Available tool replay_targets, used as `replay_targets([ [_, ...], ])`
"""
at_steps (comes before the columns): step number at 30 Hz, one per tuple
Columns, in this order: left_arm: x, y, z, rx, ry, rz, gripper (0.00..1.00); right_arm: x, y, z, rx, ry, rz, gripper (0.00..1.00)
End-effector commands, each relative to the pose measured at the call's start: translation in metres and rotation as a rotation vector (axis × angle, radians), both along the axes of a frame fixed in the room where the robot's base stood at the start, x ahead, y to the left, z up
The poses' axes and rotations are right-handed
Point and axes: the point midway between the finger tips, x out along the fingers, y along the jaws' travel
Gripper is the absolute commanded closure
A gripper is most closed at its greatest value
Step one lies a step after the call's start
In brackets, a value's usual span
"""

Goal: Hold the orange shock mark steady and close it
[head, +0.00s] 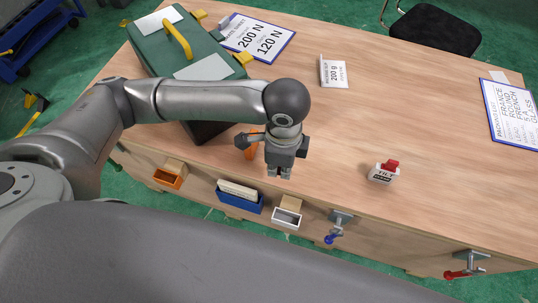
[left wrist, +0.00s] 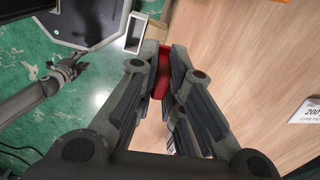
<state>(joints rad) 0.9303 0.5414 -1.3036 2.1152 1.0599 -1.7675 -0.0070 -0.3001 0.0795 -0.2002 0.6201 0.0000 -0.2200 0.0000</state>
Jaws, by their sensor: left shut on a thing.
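My left gripper (head: 280,172) is over the front part of the wooden table, pointing down. In the left wrist view, the left gripper (left wrist: 163,88) is shut on a red piece (left wrist: 163,72) between its fingertips. I cannot tell from its colour and shape whether this is the orange shock mark. In the head view the gripper hides the held piece. An orange thing (head: 252,147) shows partly behind the gripper's left side, in front of the green case (head: 180,45); most of it is hidden.
A white tilt mark (head: 381,174) with a red top stands to the right. A 200 g card (head: 333,72) stands farther back. Orange, blue and white bins (head: 287,218) and clamps (head: 338,225) line the front edge.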

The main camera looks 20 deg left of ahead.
Motion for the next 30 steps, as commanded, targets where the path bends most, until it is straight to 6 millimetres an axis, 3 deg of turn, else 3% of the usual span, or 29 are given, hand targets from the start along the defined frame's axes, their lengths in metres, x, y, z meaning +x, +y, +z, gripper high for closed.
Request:
replay_targets([
  [12,0.02,0.078,0.058,0.009,-0.009,0.924,0.97,0.0,0.0,0.0,0.0,0.0,-0.001,0.56],
  [18,0.02,0.102,0.082,0.004,-0.009,1.282,0.97,0.0,0.0,0.0,0.0,0.0,-0.001,0.56],
  [24,0.018,0.112,0.092,0.0,-0.007,1.442,0.97,0.0,0.0,0.0,0.0,0.0,-0.001,0.56],
  [30,0.018,0.113,0.093,0.0,-0.005,1.46,0.97,0.0,0.0,0.0,0.0,0.0,-0.001,0.56],
])
